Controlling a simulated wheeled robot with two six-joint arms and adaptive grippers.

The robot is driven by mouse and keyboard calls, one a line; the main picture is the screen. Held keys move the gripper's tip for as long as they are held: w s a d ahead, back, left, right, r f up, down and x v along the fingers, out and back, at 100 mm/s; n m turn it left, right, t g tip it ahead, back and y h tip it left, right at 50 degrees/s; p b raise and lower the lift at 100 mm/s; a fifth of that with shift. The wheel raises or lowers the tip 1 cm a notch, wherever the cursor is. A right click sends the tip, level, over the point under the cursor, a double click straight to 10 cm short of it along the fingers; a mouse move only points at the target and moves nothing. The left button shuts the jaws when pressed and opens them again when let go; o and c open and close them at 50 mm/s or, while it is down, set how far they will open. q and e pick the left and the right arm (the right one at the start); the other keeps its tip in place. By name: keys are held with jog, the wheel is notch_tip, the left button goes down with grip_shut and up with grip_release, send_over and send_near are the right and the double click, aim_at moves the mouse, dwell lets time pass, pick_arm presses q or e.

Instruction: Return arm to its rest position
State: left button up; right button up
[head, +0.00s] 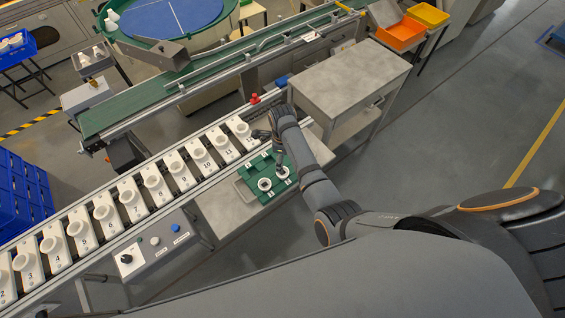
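My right arm comes in from the right and reaches over the numbered socket row's far end. Its gripper (263,134) is small and dark there, beside the socket numbered 15 (243,131). The wrist partly hides it, and I cannot tell whether its fingers are open or shut. No held object can be made out. My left arm and gripper are not in view. A green tray (254,178) lies below the wrist, with white ring-like pieces (265,184) in it.
White numbered sockets (104,212) run along a rail. A control box (154,243) stands in front. A grey cabinet (347,78) stands right of the wrist. A green conveyor (134,105) lies behind. Blue crates (22,190) stand left. Open floor (450,130) lies at right.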

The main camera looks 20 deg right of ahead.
jog(key=shift+r, duration=0.85)
